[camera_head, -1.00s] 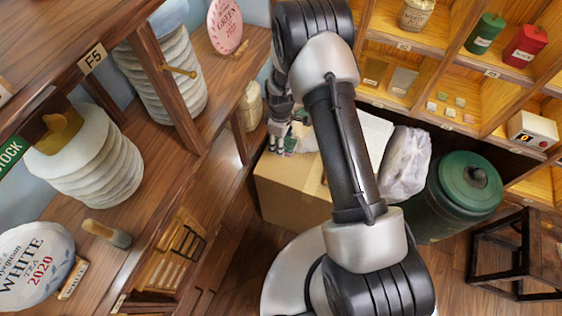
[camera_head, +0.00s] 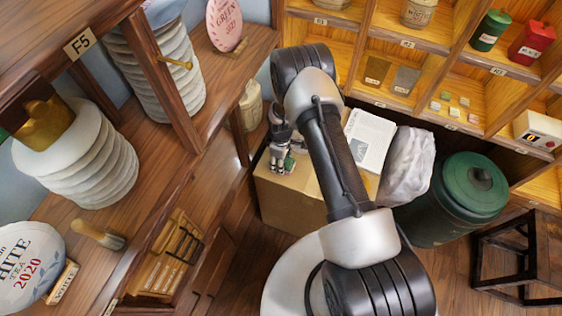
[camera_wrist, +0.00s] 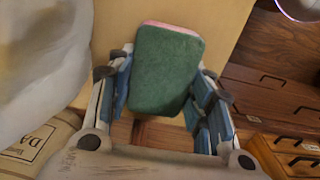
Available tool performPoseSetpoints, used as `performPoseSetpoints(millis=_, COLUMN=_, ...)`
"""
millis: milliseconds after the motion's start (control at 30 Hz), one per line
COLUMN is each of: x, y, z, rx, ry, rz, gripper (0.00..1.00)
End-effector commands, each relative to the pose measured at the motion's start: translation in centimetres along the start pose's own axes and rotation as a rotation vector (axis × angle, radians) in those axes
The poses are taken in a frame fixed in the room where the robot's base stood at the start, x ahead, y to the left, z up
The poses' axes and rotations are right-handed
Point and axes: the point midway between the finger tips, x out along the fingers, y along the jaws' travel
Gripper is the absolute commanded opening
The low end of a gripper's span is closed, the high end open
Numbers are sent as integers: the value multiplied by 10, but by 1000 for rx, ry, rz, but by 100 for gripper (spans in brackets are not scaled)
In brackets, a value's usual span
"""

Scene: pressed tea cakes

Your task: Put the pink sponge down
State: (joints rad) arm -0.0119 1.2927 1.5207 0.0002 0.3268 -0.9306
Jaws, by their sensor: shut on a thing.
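The pink sponge (camera_wrist: 168,62) is in my gripper (camera_wrist: 165,95) in the wrist view. Its green face is toward the camera, and a pink edge shows along its far end. The fingers are on both sides of it. In the head view my gripper (camera_head: 281,158) hangs over the left part of a cardboard box (camera_head: 283,207), and only a small green bit of the sponge (camera_head: 289,163) shows beside the fingers. I cannot tell whether the sponge touches the box top.
A white printed sheet (camera_head: 370,140) and a crumpled pale bundle (camera_head: 408,165) lie right of my gripper. A green lidded bin (camera_head: 462,200) stands beyond them. Wooden shelves with stacked tea cakes (camera_head: 85,160) are at the left. A pale jar (camera_head: 250,108) stands behind my gripper.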

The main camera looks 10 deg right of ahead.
Motion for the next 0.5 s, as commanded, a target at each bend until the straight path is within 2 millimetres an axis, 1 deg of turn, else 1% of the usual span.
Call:
performPoseSetpoints(millis=200, x=4, y=0, z=0, rx=0, ry=0, rz=-1, gripper=25)
performPoseSetpoints(millis=233, x=4, y=0, z=0, rx=0, ry=0, rz=-1, gripper=48)
performPoseSetpoints(millis=500, x=3, y=0, z=0, rx=0, ry=0, rz=-1, gripper=66)
